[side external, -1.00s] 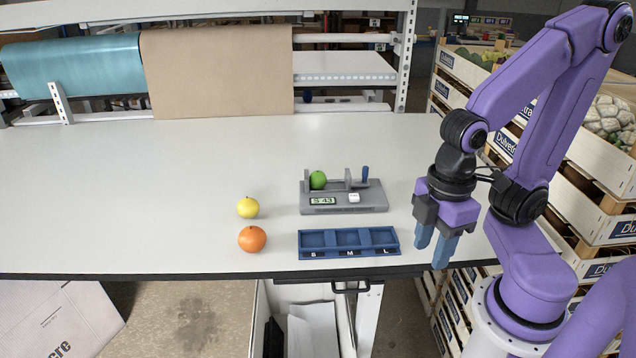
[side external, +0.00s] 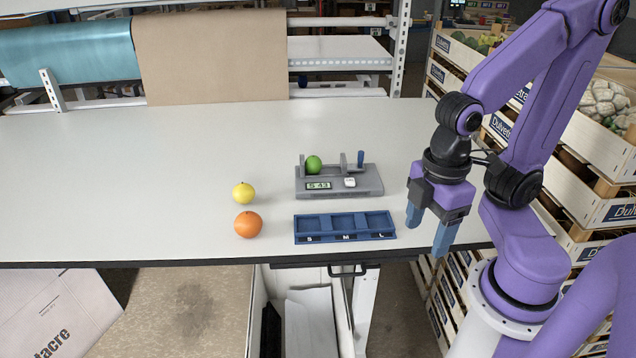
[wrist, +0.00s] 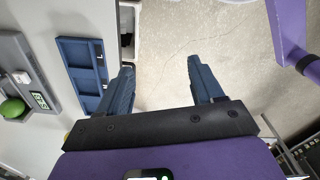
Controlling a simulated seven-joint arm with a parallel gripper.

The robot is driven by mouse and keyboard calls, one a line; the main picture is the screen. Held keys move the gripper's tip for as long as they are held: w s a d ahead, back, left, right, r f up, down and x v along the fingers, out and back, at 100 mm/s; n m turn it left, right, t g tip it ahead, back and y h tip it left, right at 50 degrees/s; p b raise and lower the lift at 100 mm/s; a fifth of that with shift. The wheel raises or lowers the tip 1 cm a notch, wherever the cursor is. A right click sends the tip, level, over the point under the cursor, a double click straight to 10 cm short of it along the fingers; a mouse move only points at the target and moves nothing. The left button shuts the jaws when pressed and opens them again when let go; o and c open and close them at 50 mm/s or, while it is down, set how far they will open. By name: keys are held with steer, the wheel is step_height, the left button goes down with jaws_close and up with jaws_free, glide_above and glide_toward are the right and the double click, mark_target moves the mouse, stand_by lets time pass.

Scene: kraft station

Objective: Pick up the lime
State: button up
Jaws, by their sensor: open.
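The green lime (side external: 313,164) sits on the grey measuring device (side external: 340,186), at its left end beside an upright plate. The lime also shows at the left edge of the wrist view (wrist: 13,108). My gripper (side external: 428,235) is open and empty, pointing down near the table's front right edge, to the right of the device and the blue tray. In the wrist view its two blue fingers (wrist: 163,80) stand wide apart with only floor between them.
A blue tray (side external: 344,238) with three empty compartments marked S, M and L lies in front of the device. A yellow lemon (side external: 243,193) and an orange (side external: 248,224) rest to its left. Stacked wooden crates (side external: 570,130) stand right of the table. The table's left side is clear.

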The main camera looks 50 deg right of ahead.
steer(key=w+a+r+m, duration=0.1)
steer(key=w+r, duration=0.1)
steer(key=w, duration=0.4)
steer(key=w+a+r, duration=0.2)
steer(key=w, duration=0.3)
step_height(320, 180, up, 7)
steer(key=m, duration=0.3)
glide_above(313, 160)
steer(key=f, duration=1.7)
steer(key=shift+w+d, duration=0.35)
steer(key=shift+d, duration=0.05)
steer(key=shift+c, duration=0.3)
steer(key=c, duration=1.2)
